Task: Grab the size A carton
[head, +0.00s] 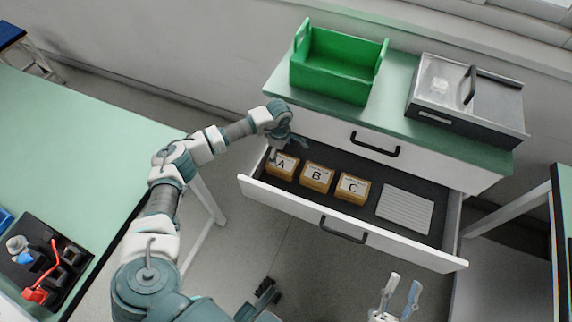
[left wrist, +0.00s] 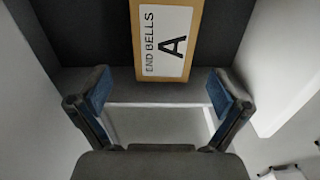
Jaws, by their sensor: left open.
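The size A carton (head: 286,171) is a small tan box with a white label marked A, at the left end of an open drawer. In the left wrist view the carton (left wrist: 150,35), labelled END BELLS A, lies just beyond the fingertips and between their lines. My left gripper (head: 289,151) is over the left end of the drawer, beside the carton and partly covering it. In the left wrist view the left gripper (left wrist: 162,88) is open, its blue-padded fingers apart and empty. My right gripper (head: 403,285) is at the bottom edge, fingers apart and empty.
Cartons B (head: 316,178) and C (head: 352,189) and a ribbed grey plate (head: 405,209) lie in the drawer (head: 343,228). A green bin (head: 337,70) and a grey metal case (head: 465,112) stand on the cabinet top. A green table (head: 85,135) is at left.

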